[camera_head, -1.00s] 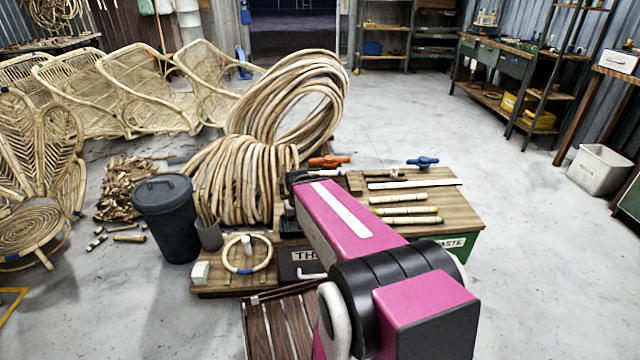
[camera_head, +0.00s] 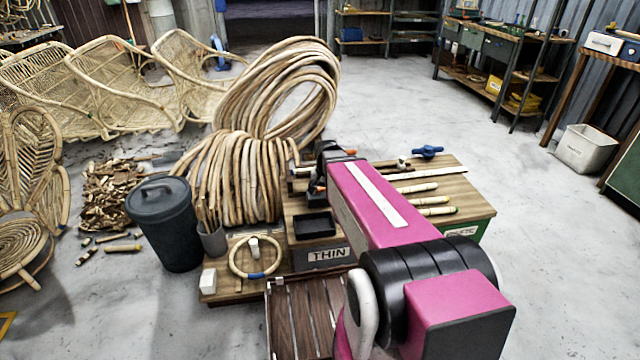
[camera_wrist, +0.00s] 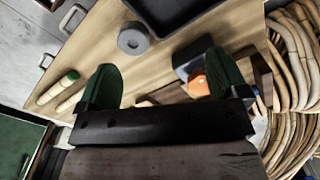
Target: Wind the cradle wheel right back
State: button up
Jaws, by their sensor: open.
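An orange wheel handle (camera_head: 319,185) is on the wooden bench (camera_head: 465,195), mostly hidden by my arm and gripper in the head view. In the wrist view, an orange part (camera_wrist: 197,86) shows beside a dark block, close to the inner side of the right finger and partly covered by it. My gripper (camera_wrist: 160,84) is open, with its two green fingers apart over the bench top and nothing clearly held. A blue wheel handle (camera_head: 428,152) stands at the back of the bench. I cannot tell from any label which wheel belongs to the cradle.
A black tray (camera_head: 314,225) and a grey cylinder (camera_wrist: 133,38) are near the gripper. Short rattan poles (camera_head: 432,199) lie on the bench to the right. Big rattan coils (camera_head: 240,180) stand left of it, beside a dark bin (camera_head: 167,225).

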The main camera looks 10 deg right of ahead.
jog(key=w+r+m, duration=0.3)
jog(key=w+m, duration=0.6)
jog(key=w, duration=0.6)
notch_tip(320, 180, down, 11)
jog(key=shift+s+r, duration=0.15)
jog(key=shift+r, duration=0.05)
jog(key=c, duration=0.9)
